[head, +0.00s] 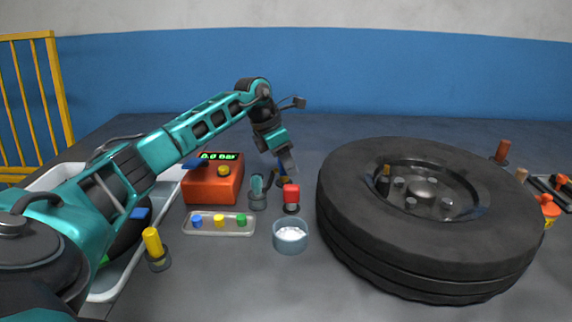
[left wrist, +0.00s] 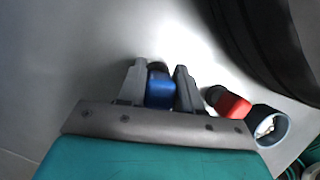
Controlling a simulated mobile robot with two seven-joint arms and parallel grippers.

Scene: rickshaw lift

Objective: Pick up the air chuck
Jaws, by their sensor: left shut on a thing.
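My left gripper (head: 286,166) reaches down behind the red-topped tool, left of the tire. In the left wrist view its two fingers (left wrist: 160,78) are closed on a small blue piece, which looks to be the air chuck (left wrist: 160,92). The air chuck (head: 281,170) is partly hidden by the fingers in the head view. I cannot tell whether it touches the table. My right gripper is not in view.
A red-topped tool (head: 291,195) stands close in front of my left gripper. Nearby are a teal tool (head: 257,190), an orange gauge box (head: 212,186) reading 0.0 bar, a cup (head: 290,238) and a cap tray (head: 208,231). A large tire (head: 350,235) lies to the right.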

